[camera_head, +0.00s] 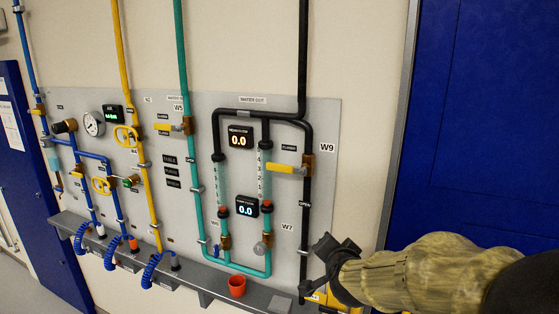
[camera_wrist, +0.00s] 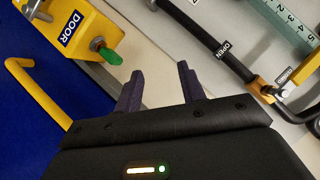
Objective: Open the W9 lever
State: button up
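The W9 lever (camera_head: 283,168) is a yellow handle on a brass valve (camera_head: 307,165) on the right-hand black pipe. It lies roughly horizontal, pointing left from the valve below a small label. An OPEN label (camera_head: 305,204) sits lower on the pipe.
A yellow DOOR box (camera_wrist: 75,35) with a green button (camera_wrist: 108,56) and a yellow bar handle (camera_wrist: 35,95) are close on the wrist view's left. A grey ledge (camera_head: 190,268) bearing a red cup (camera_head: 237,286) runs below the panel. A blue door (camera_head: 480,120) stands right.

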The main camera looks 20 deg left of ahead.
jog(key=a+r+m+t+p, duration=0.1)
jog(key=a+r+m+t, duration=0.25)
jog(key=a+r, duration=0.5)
jog(key=m+t+h+p, duration=0.2)
jog(key=m+h, duration=0.3)
jog(key=m, duration=0.5)
send_near(276, 169)
jog(key=s, duration=0.5)
jog(key=shift+a+r, duration=0.1)
jog(key=shift+a, duration=0.1)
jog(key=shift+w, duration=0.1)
jog(key=w+p, duration=0.2)
jog(key=w, duration=0.3)
jog(key=w+d+p, duration=0.1)
jog(key=w+p, duration=0.1)
jog(key=w, duration=0.4)
jog(key=w+p, duration=0.3)
jog(key=w, duration=0.3)
jog(key=shift+w+d, duration=0.1)
jog(key=shift+d, duration=0.05)
grip_shut()
